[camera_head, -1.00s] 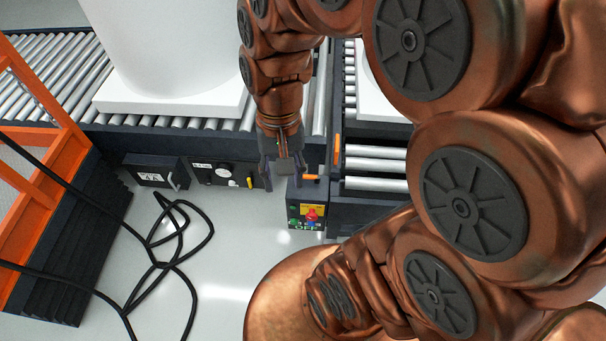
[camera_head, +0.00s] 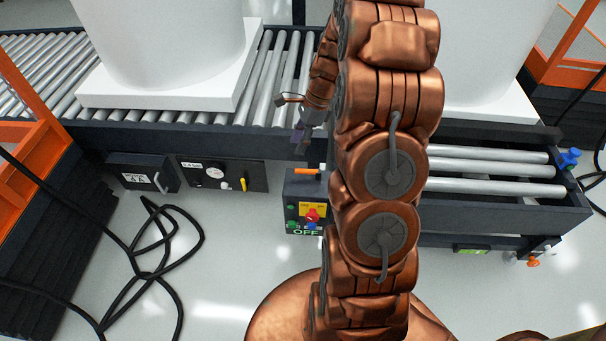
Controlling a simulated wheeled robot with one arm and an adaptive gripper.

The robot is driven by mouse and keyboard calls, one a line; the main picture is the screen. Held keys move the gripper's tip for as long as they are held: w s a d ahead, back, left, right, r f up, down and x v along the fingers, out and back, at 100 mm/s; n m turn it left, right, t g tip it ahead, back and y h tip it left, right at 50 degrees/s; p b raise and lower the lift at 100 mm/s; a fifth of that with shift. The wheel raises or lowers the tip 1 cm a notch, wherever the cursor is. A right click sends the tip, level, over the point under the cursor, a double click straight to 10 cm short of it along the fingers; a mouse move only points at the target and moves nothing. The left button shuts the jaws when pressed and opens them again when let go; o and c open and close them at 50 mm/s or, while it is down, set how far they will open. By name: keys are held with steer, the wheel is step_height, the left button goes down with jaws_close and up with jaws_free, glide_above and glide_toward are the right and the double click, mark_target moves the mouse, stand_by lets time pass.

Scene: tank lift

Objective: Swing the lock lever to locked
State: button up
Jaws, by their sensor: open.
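A short orange lever (camera_head: 306,171) lies level across the top of the dark control box (camera_head: 305,187), which has red, green and blue buttons; I cannot tell for sure that it is the lock lever. My gripper (camera_head: 302,138) is small and partly hidden beside my arm. It is open and empty, above and behind the orange lever, near the front rail of the roller conveyor (camera_head: 270,85). Gripper and lever look apart. My arm covers the area just right of the lever.
A white tank on a pale base (camera_head: 160,92) stands on the left conveyor; another white tank (camera_head: 490,50) stands behind my arm. Panels with a yellow handle (camera_head: 243,184) hang left. A short roller section (camera_head: 490,172) has a blue knob (camera_head: 568,158). Black cables (camera_head: 150,250) lie on the floor.

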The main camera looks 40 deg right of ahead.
mark_target(307, 173)
steer(key=w+d+f+m+b, duration=0.1)
steer(key=d+f+m+b, duration=0.1)
steer(key=d+f+m, duration=0.35)
steer(key=shift+n+t, duration=0.5)
steer(key=shift+n, duration=0.25)
steer(key=shift+d+f+b+x, duration=0.1)
steer(key=shift+d+b+x, duration=0.1)
steer(key=shift+x, duration=1.45)
steer(key=shift+d+f+b+x, duration=0.1)
steer(key=shift+d+b+x, duration=0.15)
steer(key=shift+x, duration=1.45)
steer(key=shift+d+f+b+x, duration=0.1)
steer(key=shift+d+b+x, duration=0.1)
steer(key=shift+x, duration=1.45)
jaws_close()
